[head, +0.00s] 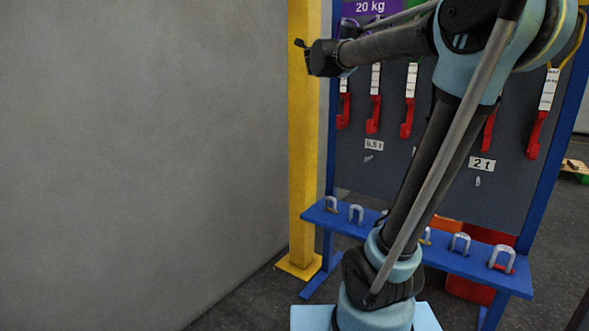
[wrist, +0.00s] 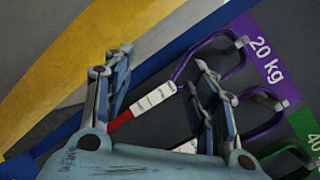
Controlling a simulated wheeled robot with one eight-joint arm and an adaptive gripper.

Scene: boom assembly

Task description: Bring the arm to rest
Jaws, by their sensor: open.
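My arm rises from its light-blue base in the head view, bends at the upper right and reaches back to the left. My gripper (head: 301,44) is at the arm's left end, high up in front of the yellow post. In the wrist view my gripper (wrist: 165,75) has its two light-blue fingers spread apart, with nothing held between them. A red strap with a white tag (wrist: 155,97) shows in the gap, behind the fingers. Part of the gripper is dark and small in the head view.
A grey board with red hooks (head: 373,115) hangs behind my arm. A yellow post (head: 303,180) stands at its left. A blue shelf (head: 335,219) with several shackles runs below. In the wrist view a purple sling (wrist: 232,62) hangs near the 20 kg label (wrist: 266,60). Open floor is little seen.

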